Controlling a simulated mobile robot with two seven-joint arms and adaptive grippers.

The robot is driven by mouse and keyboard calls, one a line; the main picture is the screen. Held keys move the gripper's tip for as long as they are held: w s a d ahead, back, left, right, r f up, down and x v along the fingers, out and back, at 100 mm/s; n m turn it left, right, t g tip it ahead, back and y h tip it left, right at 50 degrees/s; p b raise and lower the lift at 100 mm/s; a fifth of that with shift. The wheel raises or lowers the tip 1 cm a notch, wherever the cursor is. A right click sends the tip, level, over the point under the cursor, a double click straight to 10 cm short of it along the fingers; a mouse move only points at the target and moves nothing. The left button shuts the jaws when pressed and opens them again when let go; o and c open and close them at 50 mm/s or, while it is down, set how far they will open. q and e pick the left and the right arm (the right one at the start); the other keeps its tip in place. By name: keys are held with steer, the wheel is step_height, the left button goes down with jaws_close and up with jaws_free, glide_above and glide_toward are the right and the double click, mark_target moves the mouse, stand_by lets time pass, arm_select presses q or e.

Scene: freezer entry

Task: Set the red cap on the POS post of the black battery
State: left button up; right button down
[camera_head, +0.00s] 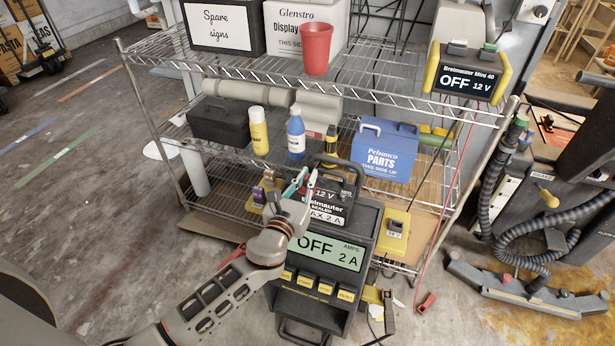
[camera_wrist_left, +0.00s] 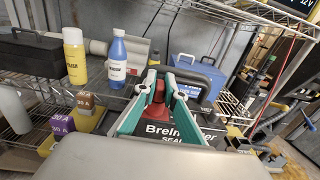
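My left gripper (camera_head: 305,178) is over the left side of the battery. In the wrist view, its teal fingers (camera_wrist_left: 161,85) are closed in around the red cap (camera_wrist_left: 157,95), which is in front of the battery's top. The posts are hidden by the fingers and cap, so I cannot tell whether the cap touches one. My right gripper is not in view.
The charger (camera_head: 322,262) reads OFF, 2 A and stands in front of the battery. A black handle (camera_head: 340,163) rises behind the gripper. A blue parts box (camera_head: 385,150), spray bottles and small fuse boxes (camera_wrist_left: 75,112) are nearby. Wire shelves hang above.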

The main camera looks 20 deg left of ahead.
arm_select(q)
steer(key=o, duration=0.4)
steer(key=s, duration=1.2)
steer(key=shift+a, duration=0.25)
